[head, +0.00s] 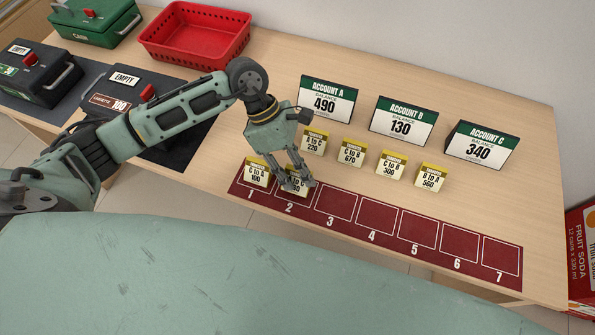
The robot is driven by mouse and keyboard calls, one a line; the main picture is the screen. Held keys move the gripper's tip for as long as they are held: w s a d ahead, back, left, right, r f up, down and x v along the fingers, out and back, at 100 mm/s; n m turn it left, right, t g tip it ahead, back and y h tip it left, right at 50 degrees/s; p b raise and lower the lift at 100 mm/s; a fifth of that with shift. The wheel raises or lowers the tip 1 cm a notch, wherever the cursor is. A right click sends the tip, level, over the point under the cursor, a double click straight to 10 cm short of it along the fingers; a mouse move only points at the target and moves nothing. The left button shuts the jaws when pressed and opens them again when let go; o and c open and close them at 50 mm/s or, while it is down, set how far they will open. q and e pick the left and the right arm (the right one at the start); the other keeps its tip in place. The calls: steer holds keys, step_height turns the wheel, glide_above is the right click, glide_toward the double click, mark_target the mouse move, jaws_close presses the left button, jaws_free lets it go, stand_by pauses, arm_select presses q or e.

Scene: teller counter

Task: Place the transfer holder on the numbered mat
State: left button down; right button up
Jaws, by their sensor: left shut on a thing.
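A dark red numbered mat (375,236) with squares 1 to 7 lies along the counter's front edge. A transfer holder marked C to A (257,174) stands on square 1. My left gripper (297,184) is shut on another small yellow and white transfer holder (294,189) at square 2. The fingers hide part of this holder's label, and I cannot tell whether it touches the mat. Squares 3 to 7 are bare. Behind the mat stand more holders: 220 (313,142), C to B 670 (351,153), C to A 300 (391,166) and B to A 560 (431,178).
Account signs A 490 (325,101), B 130 (403,122) and C 340 (480,147) stand behind the holders. A red tray (195,38), a green cash box (95,20) and dark cassette boxes (38,75) are at the left. A soda carton (581,250) is at the right.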

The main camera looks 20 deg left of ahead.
arm_select(q)
step_height(320, 180, down, 2)
steer(key=shift+f, duration=0.1)
steer(key=c, duration=1.6)
jaws_free()
steer(key=shift+c, duration=0.2)
steer(key=shift+o, duration=1.2)
